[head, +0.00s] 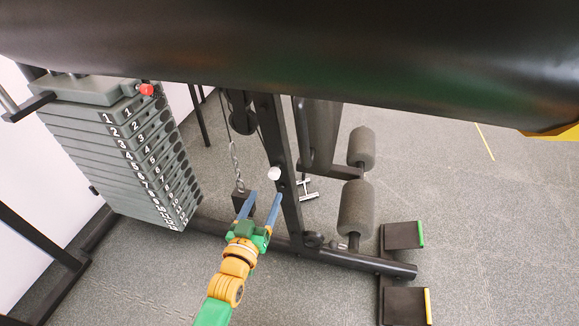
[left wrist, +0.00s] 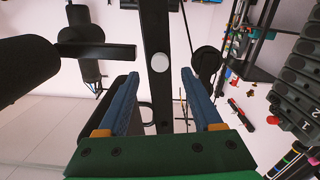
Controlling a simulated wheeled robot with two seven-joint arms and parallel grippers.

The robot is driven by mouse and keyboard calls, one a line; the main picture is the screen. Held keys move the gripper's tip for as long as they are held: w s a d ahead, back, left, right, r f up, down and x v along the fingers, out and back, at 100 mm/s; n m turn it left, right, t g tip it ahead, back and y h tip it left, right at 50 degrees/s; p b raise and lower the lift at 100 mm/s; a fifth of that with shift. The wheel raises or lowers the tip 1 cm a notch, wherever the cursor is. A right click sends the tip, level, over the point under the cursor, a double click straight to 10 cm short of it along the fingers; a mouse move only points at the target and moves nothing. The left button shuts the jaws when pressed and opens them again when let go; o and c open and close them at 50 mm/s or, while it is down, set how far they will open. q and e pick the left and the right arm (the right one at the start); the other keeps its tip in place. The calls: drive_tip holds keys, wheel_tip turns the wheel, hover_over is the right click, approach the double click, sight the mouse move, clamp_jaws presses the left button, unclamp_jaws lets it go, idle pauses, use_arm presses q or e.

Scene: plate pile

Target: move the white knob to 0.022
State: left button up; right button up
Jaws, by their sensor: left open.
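The white knob (head: 274,174) is a small round knob on the dark upright post (head: 284,150) of a weight machine. In the left wrist view the white knob (left wrist: 159,62) faces the camera, beyond the fingertips and between them, a little above their level. My left gripper (head: 262,198) has two blue fingers pointing up toward the knob. Its fingers also show in the left wrist view (left wrist: 165,72), spread apart with nothing between them. The gap between fingertips and knob is hard to judge. My right gripper is not in view.
A numbered grey weight stack (head: 130,150) with a red knob (head: 146,90) stands at the left. A dark padded bench (head: 300,45) crosses the top. Foam rollers (head: 357,208) and footplates (head: 404,236) are to the right. Open grey floor (head: 480,240) lies beyond.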

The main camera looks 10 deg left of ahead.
sight(273, 176)
use_arm(q)
drive_tip(key=w+b, duration=0.2)
drive_tip(key=w, duration=0.4)
drive_tip(key=shift+w+d+r+b, duration=0.1)
drive_tip(key=shift+w+r+b, duration=0.05)
drive_tip(key=shift+w+b, duration=0.2)
drive_tip(key=shift+w+r, duration=0.15)
drive_tip(key=shift+w, duration=0.2)
clamp_jaws()
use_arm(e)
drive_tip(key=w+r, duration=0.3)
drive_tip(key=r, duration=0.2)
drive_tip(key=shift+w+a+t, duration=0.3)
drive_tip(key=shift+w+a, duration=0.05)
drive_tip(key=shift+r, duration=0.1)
